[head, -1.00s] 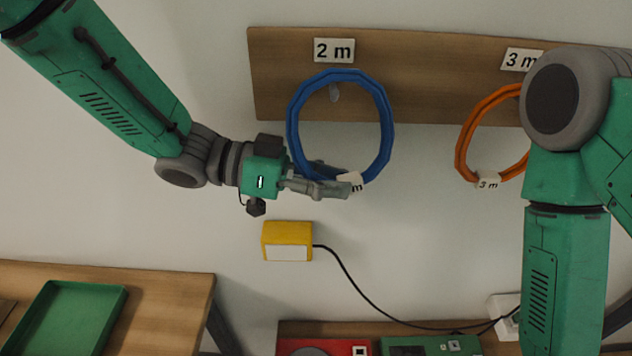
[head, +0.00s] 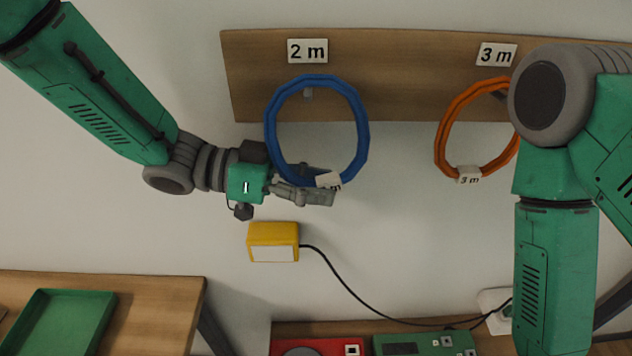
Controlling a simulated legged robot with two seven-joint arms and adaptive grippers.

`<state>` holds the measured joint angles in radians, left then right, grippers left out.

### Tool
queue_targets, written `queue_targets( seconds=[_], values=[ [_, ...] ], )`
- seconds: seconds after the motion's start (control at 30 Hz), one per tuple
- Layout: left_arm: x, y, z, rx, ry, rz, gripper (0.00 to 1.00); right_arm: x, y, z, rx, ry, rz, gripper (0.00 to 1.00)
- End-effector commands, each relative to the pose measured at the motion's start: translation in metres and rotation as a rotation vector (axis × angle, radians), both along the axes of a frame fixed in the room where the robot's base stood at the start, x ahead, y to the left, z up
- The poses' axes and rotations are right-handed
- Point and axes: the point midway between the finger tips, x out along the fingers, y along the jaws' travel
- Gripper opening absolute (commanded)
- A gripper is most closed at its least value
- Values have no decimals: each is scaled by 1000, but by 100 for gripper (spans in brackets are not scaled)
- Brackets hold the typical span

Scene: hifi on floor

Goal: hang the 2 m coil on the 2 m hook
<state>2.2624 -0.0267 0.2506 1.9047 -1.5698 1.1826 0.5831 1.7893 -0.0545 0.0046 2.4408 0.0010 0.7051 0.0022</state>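The blue 2 m coil (head: 363,130) stands upright as a ring in front of the wall board. Its white tag (head: 328,180) is at the bottom, partly covered. My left gripper (head: 318,190) is shut on the coil's lower edge. The 2 m hook (head: 308,95) shows inside the ring, a little below its top edge, under the "2 m" label (head: 307,51). I cannot tell whether the coil's top touches the hook. My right arm comes down at the right; its gripper is out of view.
An orange 3 m coil (head: 443,134) hangs at the right under the "3 m" label (head: 496,54), partly behind my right arm. A yellow box (head: 273,234) with a black cable is on the wall below. A green tray (head: 60,325) sits on a table at lower left.

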Motion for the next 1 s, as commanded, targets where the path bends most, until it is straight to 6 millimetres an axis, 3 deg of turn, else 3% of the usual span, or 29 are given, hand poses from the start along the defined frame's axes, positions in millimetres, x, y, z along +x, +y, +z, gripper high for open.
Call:
queue_targets(
  seconds=[0.43,0.8,1.0],
  values=[
    [1,8,2,-1,-2,3,46,-3,0,1,0,-2,0,100],
    [5,60,11,0,-1,3,46,-2,0,1,0,-3,0,100],
    [5,75,13,0,1,2,46,-2,0,1,0,-3,0,100]
  ],
)
